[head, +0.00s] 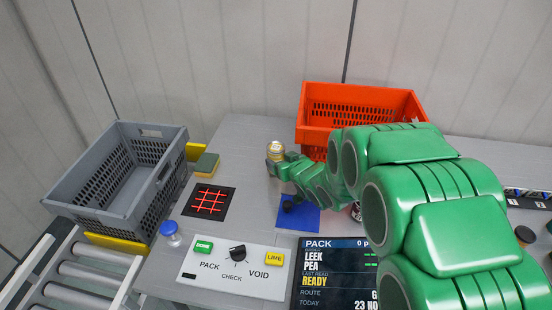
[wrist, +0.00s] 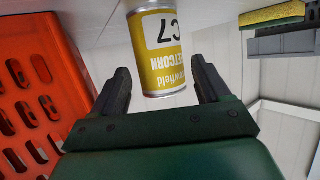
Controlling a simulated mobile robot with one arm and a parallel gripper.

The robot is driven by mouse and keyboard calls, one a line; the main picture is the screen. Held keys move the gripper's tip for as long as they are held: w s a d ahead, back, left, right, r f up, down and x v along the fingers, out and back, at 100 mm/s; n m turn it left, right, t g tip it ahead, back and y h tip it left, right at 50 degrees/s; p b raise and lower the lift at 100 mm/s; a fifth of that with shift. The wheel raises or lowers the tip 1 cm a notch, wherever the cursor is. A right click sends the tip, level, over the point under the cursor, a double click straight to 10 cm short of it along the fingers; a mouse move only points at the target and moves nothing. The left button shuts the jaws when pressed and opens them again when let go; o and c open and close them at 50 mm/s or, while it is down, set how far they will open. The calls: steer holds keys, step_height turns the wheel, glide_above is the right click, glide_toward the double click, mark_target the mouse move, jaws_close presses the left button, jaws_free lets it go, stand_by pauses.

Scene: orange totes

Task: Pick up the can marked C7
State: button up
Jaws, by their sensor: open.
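In the head view the can (head: 276,149) stands on the grey table left of the orange tote, partly hidden by my gripper. My gripper (wrist: 160,72) is open, with one dark finger on each side of the can in the wrist view. A gap shows between the can and each finger. In the head view my gripper (head: 274,164) is right at the near side of the can.
The orange tote (head: 345,92) stands close on the right; it also fills the left of the wrist view (wrist: 48,75). A grey crate (head: 120,205), a sponge (head: 206,165) and a red-grid mat (head: 209,189) lie left. A blue mat (head: 298,222) and a panel (head: 233,271) are nearer.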

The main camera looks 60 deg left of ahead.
mark_target(280, 159)
steer(key=shift+x, duration=1.75)
